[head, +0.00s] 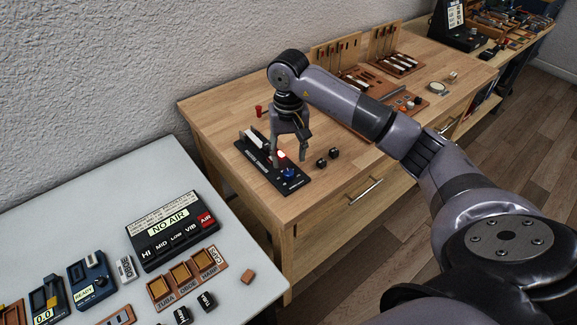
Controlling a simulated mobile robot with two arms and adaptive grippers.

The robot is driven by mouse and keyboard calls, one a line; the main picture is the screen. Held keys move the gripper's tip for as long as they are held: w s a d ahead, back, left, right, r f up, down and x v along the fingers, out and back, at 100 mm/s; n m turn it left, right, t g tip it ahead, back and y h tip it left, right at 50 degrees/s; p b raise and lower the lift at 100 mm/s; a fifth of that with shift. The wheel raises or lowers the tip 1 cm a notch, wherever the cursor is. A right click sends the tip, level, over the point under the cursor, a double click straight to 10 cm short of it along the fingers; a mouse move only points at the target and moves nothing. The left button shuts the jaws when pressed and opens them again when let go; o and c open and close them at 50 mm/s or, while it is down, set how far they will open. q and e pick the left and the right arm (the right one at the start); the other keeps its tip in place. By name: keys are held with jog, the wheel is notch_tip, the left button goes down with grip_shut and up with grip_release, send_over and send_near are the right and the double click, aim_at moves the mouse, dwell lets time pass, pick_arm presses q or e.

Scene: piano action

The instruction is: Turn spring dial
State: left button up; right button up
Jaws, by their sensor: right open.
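A black device (262,166) with a white upright part lies on the wooden table near its left front edge. A blue knob (289,173), which looks like a dial, sits at its front right end. My right gripper (289,160) points down over the device, just above and behind the blue knob. Its fingers are open and hide part of the device. I cannot tell whether a finger touches the device. My left gripper is not in view.
Two small black blocks (328,157) lie right of the device. A red peg-like object (258,111) stands behind it. A white table (207,262) with a "NO AIR" box (170,228) is at left.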

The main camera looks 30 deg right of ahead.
aim_at(289, 172)
notch_tip(289, 172, down, 6)
jog(key=shift+r+p, duration=0.1)
jog(key=shift+p, duration=0.3)
jog(key=shift+c, duration=0.4)
grip_shut()
